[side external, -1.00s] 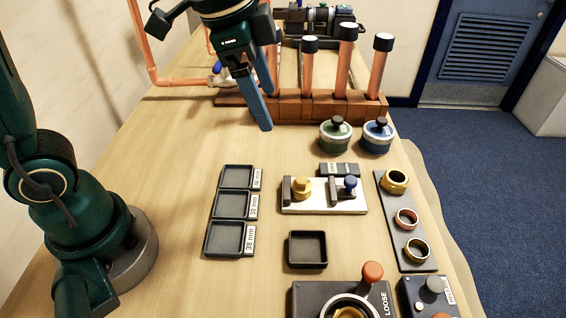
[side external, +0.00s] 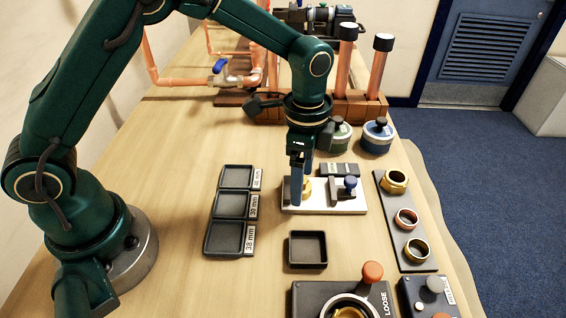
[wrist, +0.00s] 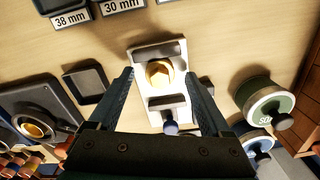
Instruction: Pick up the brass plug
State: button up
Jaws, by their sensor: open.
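The brass plug (wrist: 158,73) sits on a light plate (side external: 325,207) between two dark blocks, a blue-knobbed piece beside it. In the side view the plug (side external: 308,187) is partly hidden by my gripper's fingers. My gripper (side external: 297,198) points down over the plug's end of the plate. In the wrist view the two blue fingers of my gripper (wrist: 159,78) are apart, one on each side of the plug, with gaps to it. I cannot tell exactly how far above the plate the fingertips are.
An empty dark square tray (side external: 307,250) stands in front of the plate. Labelled trays (side external: 230,205) lie to the left. A rack with several rings (side external: 405,217) is to the right. Green (side external: 340,138) and blue (side external: 377,138) lidded pots stand behind. Bare wood shows between the trays and plate.

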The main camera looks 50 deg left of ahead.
jog(key=shift+f, duration=0.4)
grip_shut()
jog(key=shift+r, duration=0.15)
